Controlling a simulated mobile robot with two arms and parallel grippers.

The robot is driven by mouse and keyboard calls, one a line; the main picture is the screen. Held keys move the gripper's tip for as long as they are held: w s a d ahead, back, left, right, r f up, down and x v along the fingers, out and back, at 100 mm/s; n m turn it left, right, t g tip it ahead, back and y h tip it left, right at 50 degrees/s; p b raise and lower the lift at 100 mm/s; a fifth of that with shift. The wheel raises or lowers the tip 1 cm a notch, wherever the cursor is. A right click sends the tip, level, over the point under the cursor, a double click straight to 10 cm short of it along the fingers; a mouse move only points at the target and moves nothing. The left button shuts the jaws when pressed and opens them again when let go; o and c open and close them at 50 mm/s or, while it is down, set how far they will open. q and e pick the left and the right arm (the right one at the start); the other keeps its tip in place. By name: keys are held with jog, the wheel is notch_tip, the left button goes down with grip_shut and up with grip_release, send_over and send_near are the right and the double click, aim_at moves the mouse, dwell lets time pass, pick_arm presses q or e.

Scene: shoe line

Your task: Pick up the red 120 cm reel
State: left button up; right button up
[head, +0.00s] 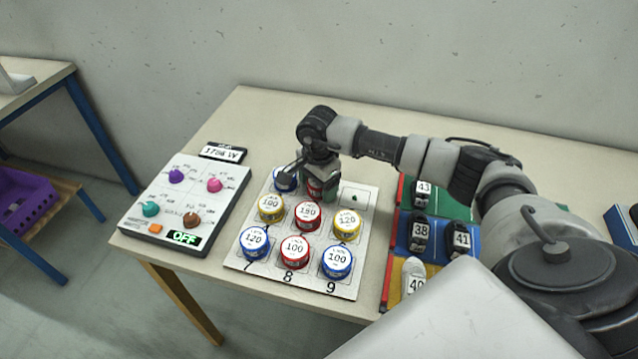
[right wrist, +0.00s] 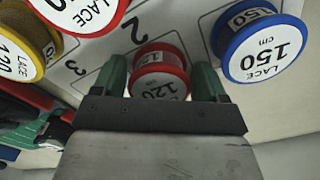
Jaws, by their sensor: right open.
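The red 120 cm reel (right wrist: 161,57) sits between the two green fingers of my right gripper (right wrist: 161,74) in the right wrist view, with part of its label hidden by the gripper. In the head view the right gripper (head: 318,183) points down over the back row of the numbered board (head: 352,280), and the red reel (head: 314,193) shows only partly beneath it. The fingers are open, one on each side of the reel; I cannot tell whether they touch it. My left gripper is not in view.
A blue 150 reel (head: 283,182) stands just left of the gripper, a red 150 reel (head: 308,215) in front. A yellow 120 reel (head: 347,222) is front right. The control panel (head: 175,222) lies left; numbered shoes (head: 419,232) stand right.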

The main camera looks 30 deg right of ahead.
jog(key=c, duration=0.7)
jog(key=shift+r, duration=0.1)
